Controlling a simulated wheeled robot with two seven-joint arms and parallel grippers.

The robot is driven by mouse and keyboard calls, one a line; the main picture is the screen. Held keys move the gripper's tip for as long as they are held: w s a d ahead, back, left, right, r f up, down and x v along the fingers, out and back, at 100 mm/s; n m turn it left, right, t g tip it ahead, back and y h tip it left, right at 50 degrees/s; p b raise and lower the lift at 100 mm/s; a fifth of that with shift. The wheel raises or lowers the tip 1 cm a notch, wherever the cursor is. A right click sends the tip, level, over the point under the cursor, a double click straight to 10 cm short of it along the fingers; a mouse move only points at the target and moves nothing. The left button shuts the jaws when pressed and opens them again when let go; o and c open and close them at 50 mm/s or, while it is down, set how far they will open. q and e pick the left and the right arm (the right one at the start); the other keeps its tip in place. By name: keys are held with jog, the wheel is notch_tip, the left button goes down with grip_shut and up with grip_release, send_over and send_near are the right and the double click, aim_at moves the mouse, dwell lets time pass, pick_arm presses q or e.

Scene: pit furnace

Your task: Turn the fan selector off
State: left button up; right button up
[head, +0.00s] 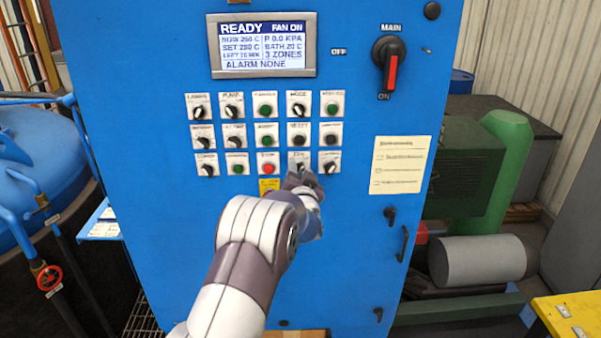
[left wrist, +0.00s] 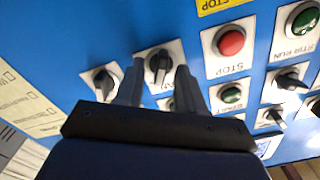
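The fan selector (head: 299,158) is a black knob on a white plate in the bottom row of the blue panel. Its lower part is hidden behind my left gripper (head: 305,180) in the head view. In the left wrist view the selector (left wrist: 158,64) shows between the two dark fingertips of my left gripper (left wrist: 160,72). The fingers are apart, one on each side of the knob, with a gap visible; whether either touches it I cannot tell. The display (head: 263,45) reads READY and FAN ON. My right gripper is not in view.
A red stop button (head: 268,169) sits left of the fan selector, and another selector (head: 329,163) sits close on its right. More knobs and green buttons fill the rows above. The main switch (head: 389,62) is at upper right. The panel below the buttons is mostly bare.

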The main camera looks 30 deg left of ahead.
pick_arm(q)
grip_shut()
jog(key=shift+f+n+b, duration=0.2)
jog(key=shift+n+b, duration=0.3)
jog(key=shift+b, duration=0.3)
jog(key=n+b, duration=0.6)
jog(key=b, duration=0.2)
jog(key=shift+s+f+n, duration=0.1)
jog(key=shift+f+n, duration=0.05)
jog(key=shift+n, duration=0.15)
jog(key=n+b, duration=0.2)
jog(key=shift+a+n+b, duration=0.1)
jog(key=shift+n+b, duration=0.25)
jog(key=shift+n, duration=0.05)
jog(key=shift+r+n+b, duration=0.2)
jog(key=shift+n+b, duration=0.35)
jog(key=shift+n, duration=0.25)
